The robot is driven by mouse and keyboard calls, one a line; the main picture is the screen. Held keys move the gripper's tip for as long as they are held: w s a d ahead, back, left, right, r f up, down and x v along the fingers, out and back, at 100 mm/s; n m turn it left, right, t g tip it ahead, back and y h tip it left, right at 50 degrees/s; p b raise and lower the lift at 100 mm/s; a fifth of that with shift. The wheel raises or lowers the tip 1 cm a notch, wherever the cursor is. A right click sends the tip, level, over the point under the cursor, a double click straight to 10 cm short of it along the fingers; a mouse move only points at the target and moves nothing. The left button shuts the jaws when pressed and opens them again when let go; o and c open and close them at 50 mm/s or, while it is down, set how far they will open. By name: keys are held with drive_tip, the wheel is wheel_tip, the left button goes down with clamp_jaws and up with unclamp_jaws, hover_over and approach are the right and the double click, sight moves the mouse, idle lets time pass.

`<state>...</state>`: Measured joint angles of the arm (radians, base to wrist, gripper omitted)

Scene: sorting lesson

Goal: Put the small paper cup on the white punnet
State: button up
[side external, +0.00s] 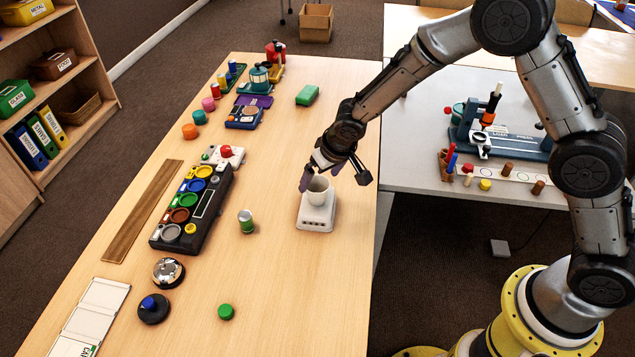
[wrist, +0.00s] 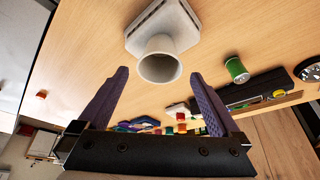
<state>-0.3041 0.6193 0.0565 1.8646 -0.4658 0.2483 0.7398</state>
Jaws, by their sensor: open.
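The small paper cup (side external: 318,190) is white and stands upright on the white punnet (side external: 316,218), near the table's right edge. In the wrist view, the cup (wrist: 158,62) shows its open mouth towards the camera, and the slotted side of the punnet (wrist: 150,22) shows behind it. My gripper (side external: 322,177) is open, with its purple fingers close above the cup in the side view. In the wrist view, my gripper (wrist: 160,75) has a finger on each side of the cup's rim, with gaps on both sides, and nothing is held.
A green can (side external: 246,221) stands left of the punnet. A black sorting tray (side external: 193,208) with coloured rings lies farther left. A green block (side external: 307,95) lies towards the far end, and a green disc (side external: 226,312) lies nearer. The table around the punnet is clear.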

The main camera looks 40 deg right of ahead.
drive_tip(key=v, duration=0.8)
drive_tip(key=shift+r, duration=0.15)
drive_tip(key=s+d+r, duration=0.9)
drive_tip(key=s+r, duration=0.3)
drive_tip(key=r, duration=0.1)
drive_tip(key=s+d, duration=0.2)
drive_tip(key=s, duration=0.7)
drive_tip(key=s+d+r+t, duration=0.1)
drive_tip(key=s+d, duration=0.1)
drive_tip(key=s, duration=0.7)
drive_tip(key=shift+r, duration=0.25)
drive_tip(key=shift+s, duration=0.15)
